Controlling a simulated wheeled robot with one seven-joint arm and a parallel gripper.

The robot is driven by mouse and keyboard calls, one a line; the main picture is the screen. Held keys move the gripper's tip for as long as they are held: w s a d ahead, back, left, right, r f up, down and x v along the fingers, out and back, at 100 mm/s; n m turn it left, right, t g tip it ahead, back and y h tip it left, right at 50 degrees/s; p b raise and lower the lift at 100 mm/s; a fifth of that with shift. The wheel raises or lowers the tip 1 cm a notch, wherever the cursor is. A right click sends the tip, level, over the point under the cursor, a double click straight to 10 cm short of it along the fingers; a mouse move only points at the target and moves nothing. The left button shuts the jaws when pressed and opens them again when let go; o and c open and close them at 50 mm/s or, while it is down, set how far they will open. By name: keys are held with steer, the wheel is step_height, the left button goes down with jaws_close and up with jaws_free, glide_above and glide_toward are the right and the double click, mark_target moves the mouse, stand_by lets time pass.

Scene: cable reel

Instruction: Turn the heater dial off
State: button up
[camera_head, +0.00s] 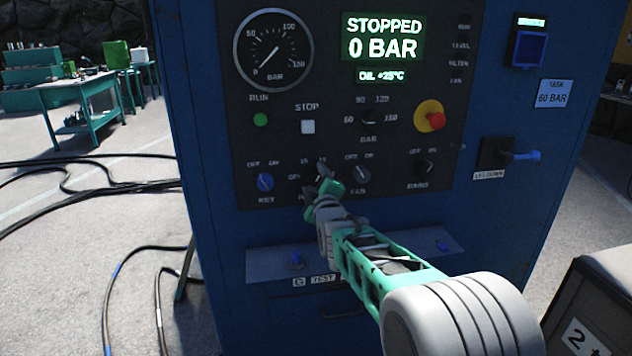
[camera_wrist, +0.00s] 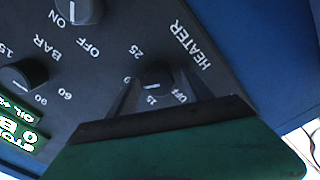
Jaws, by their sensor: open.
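The heater dial (camera_wrist: 153,76) is a small dark round knob on the dark panel, next to the word HEATER in the wrist view. Its white pointer mark appears to face the label 15, with OFF beside that label. My gripper (camera_wrist: 158,92) is open, with one dark finger on each side of the dial; I cannot tell whether they touch it. In the head view my gripper (camera_head: 322,178) is at the panel's lower middle and hides the heater dial.
The bar selector (camera_head: 369,118), red emergency button (camera_head: 436,121) and blue-handled lever (camera_head: 515,155) are further off. The display (camera_head: 382,38) reads STOPPED, 0 BAR.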

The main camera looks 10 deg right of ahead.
steer(key=s, duration=0.7)
steer(key=shift+s, duration=0.4)
